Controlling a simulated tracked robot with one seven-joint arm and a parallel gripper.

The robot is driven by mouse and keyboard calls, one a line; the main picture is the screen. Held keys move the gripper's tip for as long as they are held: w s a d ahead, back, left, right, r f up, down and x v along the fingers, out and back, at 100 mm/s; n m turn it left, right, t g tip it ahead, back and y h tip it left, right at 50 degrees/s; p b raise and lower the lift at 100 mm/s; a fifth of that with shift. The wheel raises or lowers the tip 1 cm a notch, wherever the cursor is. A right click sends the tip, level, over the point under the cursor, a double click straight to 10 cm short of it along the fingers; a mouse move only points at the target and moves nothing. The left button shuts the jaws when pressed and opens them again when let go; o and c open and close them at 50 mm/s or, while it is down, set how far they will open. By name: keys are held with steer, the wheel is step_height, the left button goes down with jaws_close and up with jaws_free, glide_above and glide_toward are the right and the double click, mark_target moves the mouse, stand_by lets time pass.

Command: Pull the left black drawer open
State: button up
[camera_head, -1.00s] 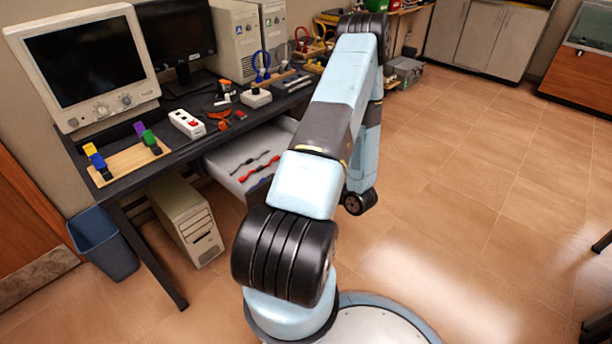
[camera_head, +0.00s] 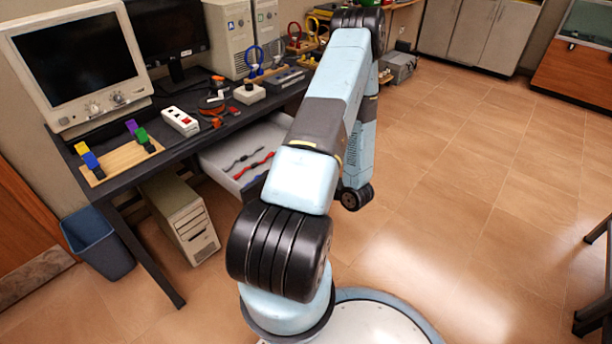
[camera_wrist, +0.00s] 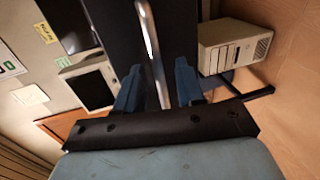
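The black drawer front (camera_wrist: 108,35) fills the middle of the wrist view, with a bright metal bar handle (camera_wrist: 149,35) on it. My gripper (camera_wrist: 158,68) has its two blue fingers apart, one on each side of the handle, with a visible gap between. In the head view the drawer (camera_head: 222,170) stands pulled out under the desk, its pale inside showing red and dark wires. My arm hides its right part and front, and my gripper is hidden there.
The black desk (camera_head: 188,150) carries a monitor (camera_head: 80,65) and several small parts. A computer tower (camera_head: 185,222) and a blue bin (camera_head: 95,243) stand below.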

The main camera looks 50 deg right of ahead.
steer(key=v, duration=1.3)
steer(key=shift+s, duration=0.15)
